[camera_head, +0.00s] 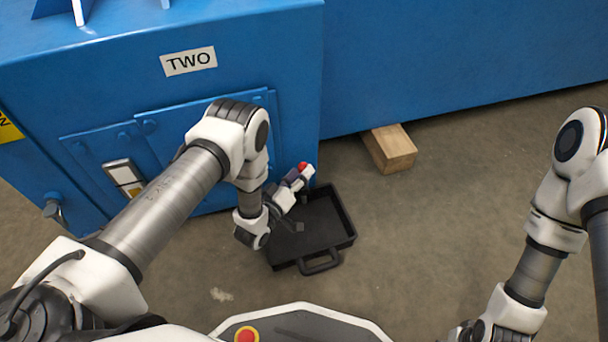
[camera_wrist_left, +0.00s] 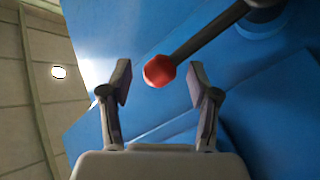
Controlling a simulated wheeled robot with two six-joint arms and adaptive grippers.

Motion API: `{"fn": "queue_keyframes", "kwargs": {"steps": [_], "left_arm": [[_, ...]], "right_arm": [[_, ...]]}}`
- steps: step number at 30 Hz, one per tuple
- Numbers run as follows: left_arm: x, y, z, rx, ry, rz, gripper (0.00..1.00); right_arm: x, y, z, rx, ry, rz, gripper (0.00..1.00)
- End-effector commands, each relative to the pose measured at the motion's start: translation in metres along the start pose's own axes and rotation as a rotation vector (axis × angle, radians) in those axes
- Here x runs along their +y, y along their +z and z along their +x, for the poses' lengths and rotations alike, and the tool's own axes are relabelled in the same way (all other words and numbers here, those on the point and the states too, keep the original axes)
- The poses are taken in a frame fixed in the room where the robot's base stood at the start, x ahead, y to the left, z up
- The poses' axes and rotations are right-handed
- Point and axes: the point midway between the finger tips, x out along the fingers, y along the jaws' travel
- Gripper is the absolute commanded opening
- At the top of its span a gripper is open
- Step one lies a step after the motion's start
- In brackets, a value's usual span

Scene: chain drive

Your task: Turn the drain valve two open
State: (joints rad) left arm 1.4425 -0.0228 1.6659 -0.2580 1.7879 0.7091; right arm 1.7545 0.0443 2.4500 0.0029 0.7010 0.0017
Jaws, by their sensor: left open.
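The drain valve's lever has a red knob (camera_head: 302,166) at its end, low at the right corner of the blue housing marked TWO (camera_head: 188,61). In the left wrist view the red knob (camera_wrist_left: 159,71) sits on a dark lever (camera_wrist_left: 207,36) that runs up to the right to a round hub on the blue panel. My left gripper (camera_head: 298,176) is open at the knob; in the left wrist view its fingers (camera_wrist_left: 160,84) stand on either side of the knob, with gaps showing. The valve body is mostly hidden behind my left arm in the head view. My right gripper is out of frame.
A black tray (camera_head: 345,238) with a handle lies on the floor below the valve. A wooden block (camera_head: 390,149) sits under the blue machine to the right. A small metal fitting (camera_head: 53,208) sticks out at the housing's lower left. The floor at right is clear.

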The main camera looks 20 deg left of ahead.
Motion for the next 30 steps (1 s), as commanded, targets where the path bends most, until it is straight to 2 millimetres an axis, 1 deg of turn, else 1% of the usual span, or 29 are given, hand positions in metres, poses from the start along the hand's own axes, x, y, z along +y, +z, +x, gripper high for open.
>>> {"fn": "queue_keyframes", "kwargs": {"steps": [1, 4, 7, 12, 14, 15, 17, 18, 25, 30], "left_arm": [[-0.003, 0.003, 0.009, 0.001, 0.003, 0.001, 0.61], [-0.002, 0.002, 0.020, 0.000, 0.002, 0.000, 0.61], [-0.001, 0.001, 0.024, -0.001, 0.000, 0.000, 0.61], [0.000, 0.000, 0.023, -0.001, -0.001, 0.000, 0.61], [0.000, 0.000, 0.023, -0.001, -0.001, 0.000, 0.40], [0.000, 0.000, 0.023, -0.001, -0.001, 0.000, 0.26], [0.000, 0.000, 0.023, -0.001, -0.001, 0.000, 0.04], [0.000, 0.000, 0.023, -0.002, -0.001, 0.000, 0.00], [0.001, 0.001, 0.024, -0.007, -0.003, 0.003, 0.00], [0.005, 0.001, 0.026, -0.029, -0.022, 0.027, 0.00]], "right_arm": [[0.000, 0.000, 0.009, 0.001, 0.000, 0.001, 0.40], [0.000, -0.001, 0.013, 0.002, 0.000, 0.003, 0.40], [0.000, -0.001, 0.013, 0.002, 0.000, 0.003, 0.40], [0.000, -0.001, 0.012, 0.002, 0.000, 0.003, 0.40], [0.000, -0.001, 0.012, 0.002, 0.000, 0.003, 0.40], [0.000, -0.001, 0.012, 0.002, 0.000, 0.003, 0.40], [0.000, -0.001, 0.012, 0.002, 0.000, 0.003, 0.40], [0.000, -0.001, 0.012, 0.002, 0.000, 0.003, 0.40], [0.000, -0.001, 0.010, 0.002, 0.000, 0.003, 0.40], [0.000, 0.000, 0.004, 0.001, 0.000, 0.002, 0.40]]}}
